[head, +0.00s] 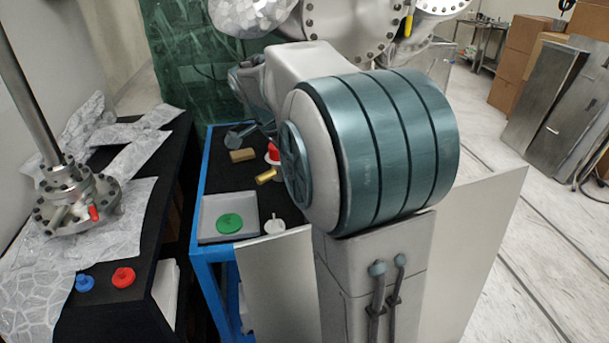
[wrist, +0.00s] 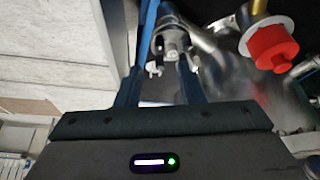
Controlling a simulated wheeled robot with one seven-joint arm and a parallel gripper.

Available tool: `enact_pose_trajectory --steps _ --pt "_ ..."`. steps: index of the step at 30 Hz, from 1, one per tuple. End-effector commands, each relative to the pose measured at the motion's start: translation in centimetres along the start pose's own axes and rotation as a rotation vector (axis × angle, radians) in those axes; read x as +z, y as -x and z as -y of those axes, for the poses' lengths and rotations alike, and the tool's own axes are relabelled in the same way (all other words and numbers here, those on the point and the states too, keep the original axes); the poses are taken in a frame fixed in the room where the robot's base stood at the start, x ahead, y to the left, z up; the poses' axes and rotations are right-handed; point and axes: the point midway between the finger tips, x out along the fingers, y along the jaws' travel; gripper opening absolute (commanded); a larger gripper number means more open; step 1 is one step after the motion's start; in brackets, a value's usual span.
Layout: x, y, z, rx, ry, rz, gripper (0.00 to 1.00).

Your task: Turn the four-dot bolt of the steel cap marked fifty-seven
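In the wrist view my gripper (wrist: 160,72) has its two dark blue fingers apart, with nothing held between them. Beyond the fingertips, roughly centred in the gap, is a steel fitting (wrist: 172,48) with small bolts or clamps on its sides. I cannot read a number or see dots on it, so I cannot tell whether it is the cap marked fifty-seven. In the head view my own arm covers the middle, and my gripper cannot be made out there.
A red cap (wrist: 270,48) on a steel pipe is right of the fingers. A blue-framed cart (head: 210,262) holds a tray (head: 210,205) with a green disc. A black table (head: 150,235) stands left. A steel chamber (head: 340,20) is behind my arm. Open floor lies right.

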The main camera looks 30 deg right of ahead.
Motion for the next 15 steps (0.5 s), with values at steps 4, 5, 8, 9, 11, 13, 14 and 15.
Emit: enact_pose_trajectory --steps 4,5,8,9,11,13,14,15 --pt "0.0 3.4 0.1 -0.003 0.0 0.0 0.35" --pt "0.0 3.9 0.1 -0.002 0.0 0.0 0.35" --pt "0.0 5.3 0.1 -0.002 0.0 0.0 0.35" --pt "0.0 5.7 0.0 -0.001 0.0 0.0 0.35" --pt "0.0 6.2 0.0 -0.001 0.0 0.0 0.35" --pt "0.0 6.5 0.0 0.0 0.0 0.0 0.35" --pt "0.0 6.6 0.0 0.0 0.0 0.0 0.35" --pt "0.0 6.6 0.0 0.001 0.0 0.0 0.35"
